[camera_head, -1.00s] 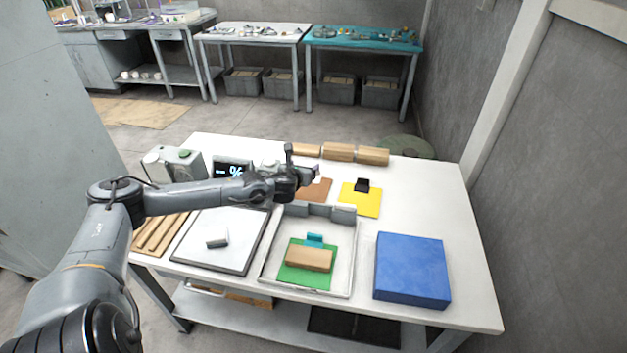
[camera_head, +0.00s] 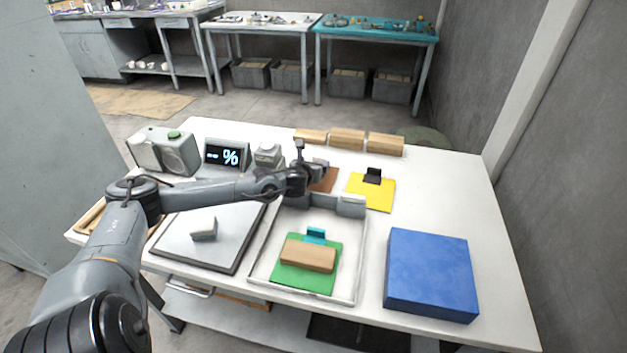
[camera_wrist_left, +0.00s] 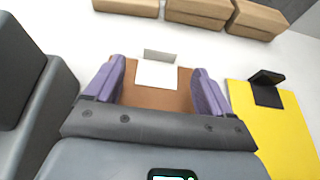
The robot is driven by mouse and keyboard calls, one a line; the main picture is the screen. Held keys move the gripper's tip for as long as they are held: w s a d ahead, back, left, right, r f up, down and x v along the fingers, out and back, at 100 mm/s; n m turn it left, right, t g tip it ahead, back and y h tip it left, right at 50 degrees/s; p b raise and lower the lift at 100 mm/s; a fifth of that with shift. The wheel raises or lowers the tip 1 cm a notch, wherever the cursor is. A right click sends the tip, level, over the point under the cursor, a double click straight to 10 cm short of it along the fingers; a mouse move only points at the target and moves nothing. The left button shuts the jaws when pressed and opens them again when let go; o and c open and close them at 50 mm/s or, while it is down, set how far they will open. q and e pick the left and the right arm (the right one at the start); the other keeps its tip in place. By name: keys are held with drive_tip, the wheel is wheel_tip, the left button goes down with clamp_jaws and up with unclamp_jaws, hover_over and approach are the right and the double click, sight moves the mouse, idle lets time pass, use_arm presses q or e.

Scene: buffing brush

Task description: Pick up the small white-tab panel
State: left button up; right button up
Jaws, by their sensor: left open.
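The small panel is a flat brown plate (camera_wrist_left: 155,99) with a white upright tab (camera_wrist_left: 157,70) at its far edge in the left wrist view. In the head view the brown plate (camera_head: 327,181) lies on the white table, partly hidden behind my left gripper (camera_head: 318,169). In the left wrist view the purple fingers of my left gripper (camera_wrist_left: 159,72) are apart, one on each side of the white tab, with nothing held. I cannot tell how high the fingertips are above the plate. My right gripper is not in view.
A yellow panel (camera_head: 371,193) with a black tab lies to the right. Wooden blocks (camera_head: 347,139) line the back. A white tray (camera_head: 354,285) holds a green panel (camera_head: 304,274) and a wooden block in front. A blue block (camera_head: 431,275) stands at the right.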

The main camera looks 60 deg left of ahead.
sight(319, 158)
use_arm(q)
drive_tip(key=shift+b+x, duration=0.95)
drive_tip(key=shift+x, duration=1.4)
drive_tip(key=shift+w+a+f, duration=0.35)
drive_tip(key=shift+w, duration=0.1)
drive_tip(key=shift+r, duration=0.1)
drive_tip(key=c, duration=1.2)
